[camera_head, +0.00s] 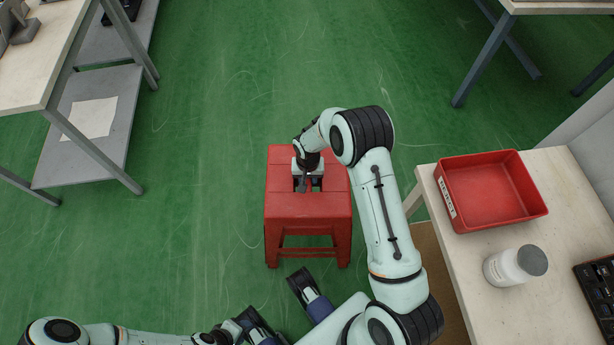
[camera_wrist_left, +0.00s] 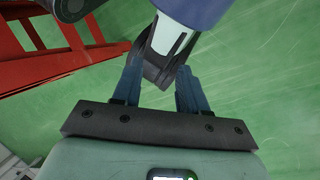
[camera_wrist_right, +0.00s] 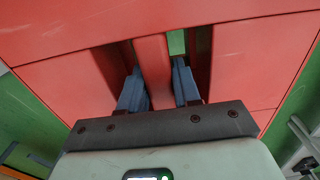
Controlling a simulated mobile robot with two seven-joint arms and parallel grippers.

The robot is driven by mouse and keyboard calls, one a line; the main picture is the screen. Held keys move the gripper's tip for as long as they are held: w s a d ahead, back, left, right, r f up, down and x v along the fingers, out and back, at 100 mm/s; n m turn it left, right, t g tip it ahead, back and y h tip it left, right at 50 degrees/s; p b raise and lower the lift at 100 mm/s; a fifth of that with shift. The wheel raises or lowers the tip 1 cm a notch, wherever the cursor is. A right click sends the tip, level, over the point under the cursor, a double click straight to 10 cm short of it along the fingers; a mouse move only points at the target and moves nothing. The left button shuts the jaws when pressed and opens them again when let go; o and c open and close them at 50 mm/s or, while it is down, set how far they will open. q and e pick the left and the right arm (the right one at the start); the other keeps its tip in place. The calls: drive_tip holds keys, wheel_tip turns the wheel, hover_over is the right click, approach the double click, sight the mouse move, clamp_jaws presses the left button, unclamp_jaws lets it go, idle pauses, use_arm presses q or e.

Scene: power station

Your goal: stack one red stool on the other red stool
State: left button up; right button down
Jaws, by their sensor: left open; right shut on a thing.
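A red stool (camera_head: 308,208) stands upright in the middle of the head view, on the green floor. My right gripper (camera_head: 308,184) is over its seat. In the right wrist view the fingers (camera_wrist_right: 158,88) reach into two slots and are shut on the red bar between them. Only one stool outline is clear; I cannot tell whether a second stool is under it. Red stool legs (camera_wrist_left: 85,65) show at the upper left of the left wrist view. My left gripper (camera_wrist_left: 158,90) is open and empty, low near my base, apart from the stool.
A table (camera_head: 520,300) at the right holds a red bin (camera_head: 490,190) and a white jar (camera_head: 508,268). A shelved workbench (camera_head: 95,120) stands at the left. Another table (camera_head: 550,5) is at the upper right. The green floor left of and beyond the stool is clear.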

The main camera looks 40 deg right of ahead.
use_arm(q)
drive_tip(key=shift+t, duration=0.6)
drive_tip(key=shift+w+a+f+b, duration=0.35)
drive_tip(key=shift+w+f+b, duration=0.1)
drive_tip(key=shift+w+f, duration=0.3)
drive_tip(key=shift+w+a+f+b, duration=0.4)
drive_tip(key=shift+w+f, duration=0.2)
drive_tip(key=shift+w, duration=0.2)
use_arm(e)
drive_tip(key=shift+f, duration=1.55)
drive_tip(key=c, duration=0.8)
unclamp_jaws()
drive_tip(key=shift+o, duration=0.4)
drive_tip(key=shift+f, duration=0.1)
